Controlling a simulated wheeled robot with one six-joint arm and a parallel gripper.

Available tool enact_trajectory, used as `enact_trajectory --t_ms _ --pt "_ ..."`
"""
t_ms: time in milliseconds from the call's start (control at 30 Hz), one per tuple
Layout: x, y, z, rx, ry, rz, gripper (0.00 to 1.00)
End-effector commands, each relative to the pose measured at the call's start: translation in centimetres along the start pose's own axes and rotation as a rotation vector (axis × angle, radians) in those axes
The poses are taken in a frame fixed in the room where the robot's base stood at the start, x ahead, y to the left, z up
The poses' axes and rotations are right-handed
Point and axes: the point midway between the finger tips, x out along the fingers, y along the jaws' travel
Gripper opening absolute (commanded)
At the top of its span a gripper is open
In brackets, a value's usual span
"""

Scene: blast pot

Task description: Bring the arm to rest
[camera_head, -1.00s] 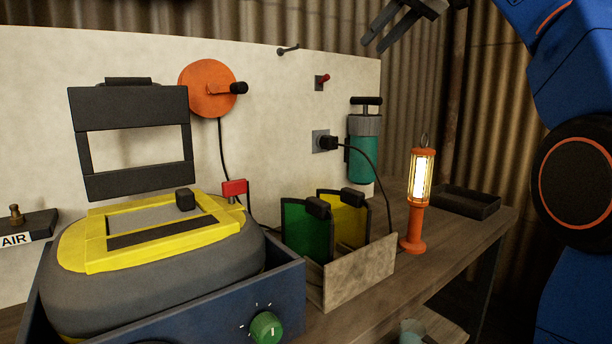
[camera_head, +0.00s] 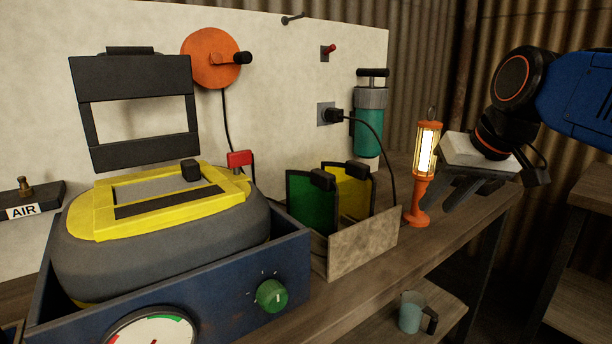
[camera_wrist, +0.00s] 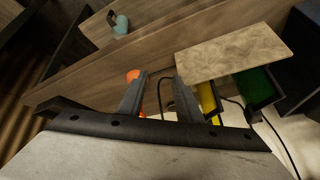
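My arm reaches in from the right in the head view, with its wrist bent downward. My gripper (camera_head: 446,204) hangs at the right end of the workbench, just right of the lit orange work lamp (camera_head: 424,172). Its two dark fingers show apart in the wrist view (camera_wrist: 160,82), with nothing held between them. The lamp's orange part (camera_wrist: 133,76) shows beside the left finger in that view. I cannot tell from the head view whether the gripper touches the lamp.
A holder (camera_head: 362,242) with green and yellow plates stands left of the lamp. Further left, a yellow-and-grey helmet (camera_head: 160,245) sits in a blue box (camera_head: 215,297). A teal mug (camera_head: 411,314) stands on the lower shelf. A shelf unit (camera_head: 590,196) stands at the right.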

Motion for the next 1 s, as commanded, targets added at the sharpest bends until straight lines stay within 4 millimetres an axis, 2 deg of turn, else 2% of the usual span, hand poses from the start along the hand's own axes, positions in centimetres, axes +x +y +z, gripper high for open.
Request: enact_trajectory --t_ms 33,200,300,433,500,633,1000 --pt "1.4 0.6 3.1 0.003 -0.015 0.018 0.32" --pt "6.0 2.7 12.2 0.008 -0.057 0.078 0.32" --pt "8.4 3.8 17.1 0.008 -0.078 0.107 0.32" --pt "10.8 4.8 21.7 0.003 -0.098 0.133 0.32" --pt "11.6 5.1 23.3 0.001 -0.105 0.142 0.32" --pt "12.3 5.5 24.7 0.0 -0.11 0.15 0.32" --pt "12.3 5.5 24.7 0.0 -0.11 0.15 0.32"
